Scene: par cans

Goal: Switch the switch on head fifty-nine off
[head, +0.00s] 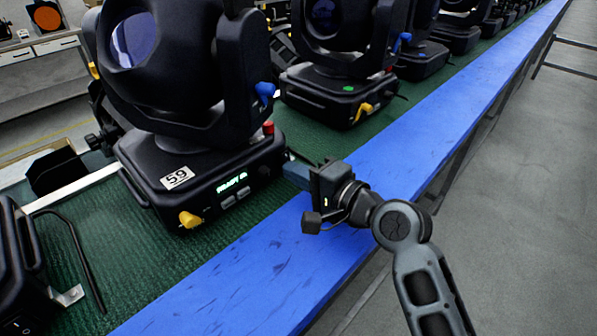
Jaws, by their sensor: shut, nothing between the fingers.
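Head fifty-nine (190,165) is a black moving-head lamp on the green mat, left of centre, with a white "59" label (176,177). Its small display (232,184) is lit with pale green text. A yellow lever (190,219) sits at the base's front corner, a red knob (268,128) at its right rear and a blue lever (265,90) on the yoke. I cannot make out its switch; the right side of the base faces away. My gripper (293,168) is shut and empty, close to the base's right end. Whether it touches is unclear.
Several similar heads stand in a row behind, the nearest (335,95) with a yellow lever. Another black unit (18,275) stands at the lower left, beside a black cable (85,260). The blue bench edge (400,150) runs along the front. Grey floor (530,200) at right is open.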

